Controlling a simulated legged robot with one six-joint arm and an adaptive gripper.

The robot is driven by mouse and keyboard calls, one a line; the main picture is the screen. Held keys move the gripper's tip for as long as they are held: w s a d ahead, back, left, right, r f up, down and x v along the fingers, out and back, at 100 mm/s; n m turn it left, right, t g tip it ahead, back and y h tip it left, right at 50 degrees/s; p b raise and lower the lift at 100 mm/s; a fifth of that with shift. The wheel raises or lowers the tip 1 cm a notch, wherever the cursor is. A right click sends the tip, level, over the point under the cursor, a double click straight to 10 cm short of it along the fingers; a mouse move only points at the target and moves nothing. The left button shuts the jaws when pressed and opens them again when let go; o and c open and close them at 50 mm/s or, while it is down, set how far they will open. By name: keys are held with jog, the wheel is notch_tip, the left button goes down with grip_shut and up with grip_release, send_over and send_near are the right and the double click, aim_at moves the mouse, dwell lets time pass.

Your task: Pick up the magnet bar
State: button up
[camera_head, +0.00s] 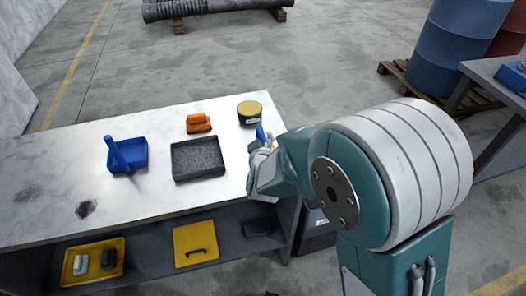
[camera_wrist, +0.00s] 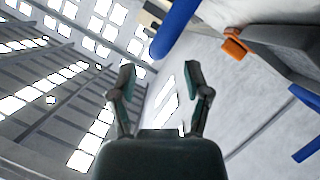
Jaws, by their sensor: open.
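A blue bar (camera_wrist: 175,28), which may be the magnet bar, runs in from the top edge of the wrist view, beyond my fingertips. A small blue piece (camera_head: 261,133) shows beside my gripper in the head view and looks like the same thing. My gripper (camera_wrist: 162,88) is open, with nothing between its fingers. In the head view my gripper (camera_head: 262,160) is at the right end of the white table, partly hidden by my arm. I cannot tell the bar's full shape or how it rests.
The white table (camera_head: 45,180) holds a blue pan with an upright handle (camera_head: 126,155), a black tray of grey grains (camera_head: 197,174), an orange block (camera_head: 199,123) and a yellow-topped tin (camera_head: 250,113). A yellow tray (camera_head: 93,262) and yellow case (camera_head: 195,244) lie on the lower shelf.

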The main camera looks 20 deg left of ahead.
aim_at(263, 137)
jog(key=x, duration=0.5)
jog(key=shift+d+f, duration=0.1)
jog(key=shift+d, duration=0.1)
grip_shut()
